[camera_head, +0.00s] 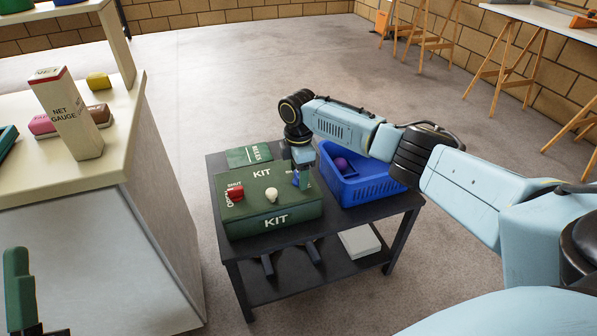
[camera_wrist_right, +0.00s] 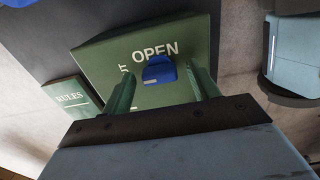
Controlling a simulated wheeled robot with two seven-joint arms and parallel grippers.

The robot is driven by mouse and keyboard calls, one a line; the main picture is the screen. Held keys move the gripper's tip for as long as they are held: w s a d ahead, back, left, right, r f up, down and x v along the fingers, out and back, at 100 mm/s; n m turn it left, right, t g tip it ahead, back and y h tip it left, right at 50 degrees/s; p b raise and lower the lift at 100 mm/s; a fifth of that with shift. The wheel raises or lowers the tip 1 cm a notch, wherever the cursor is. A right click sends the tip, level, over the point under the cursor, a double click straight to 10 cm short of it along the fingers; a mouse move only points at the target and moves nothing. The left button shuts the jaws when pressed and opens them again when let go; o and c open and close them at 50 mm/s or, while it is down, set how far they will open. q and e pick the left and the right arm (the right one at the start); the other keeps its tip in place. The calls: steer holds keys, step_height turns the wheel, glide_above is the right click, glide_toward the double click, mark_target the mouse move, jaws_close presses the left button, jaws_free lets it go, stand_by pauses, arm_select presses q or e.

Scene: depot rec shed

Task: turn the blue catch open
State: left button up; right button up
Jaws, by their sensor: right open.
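The green kit box (camera_head: 268,222) stands on a dark table, with a red catch (camera_head: 235,192), a white knob (camera_head: 271,194) and the blue catch (camera_head: 296,180) on its lid. In the right wrist view the blue catch (camera_wrist_right: 160,70) lies below the word OPEN; a second word to its left is mostly hidden. My right gripper (camera_head: 302,181) is at the blue catch, open, with a green finger on either side of it in the wrist view (camera_wrist_right: 162,76). I cannot tell whether the fingers touch it. One finger of my left gripper (camera_head: 17,288) shows at the lower left.
A blue basket (camera_head: 365,190) with a purple ball (camera_head: 341,164) stands right of the box. A green rules booklet (camera_head: 249,155) lies behind it. A white box (camera_head: 359,241) is on the lower shelf. A counter (camera_head: 110,165) with a net gauge box (camera_head: 68,115) is at left.

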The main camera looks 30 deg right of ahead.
steer(key=shift+c, duration=0.4)
steer(key=c, duration=0.9)
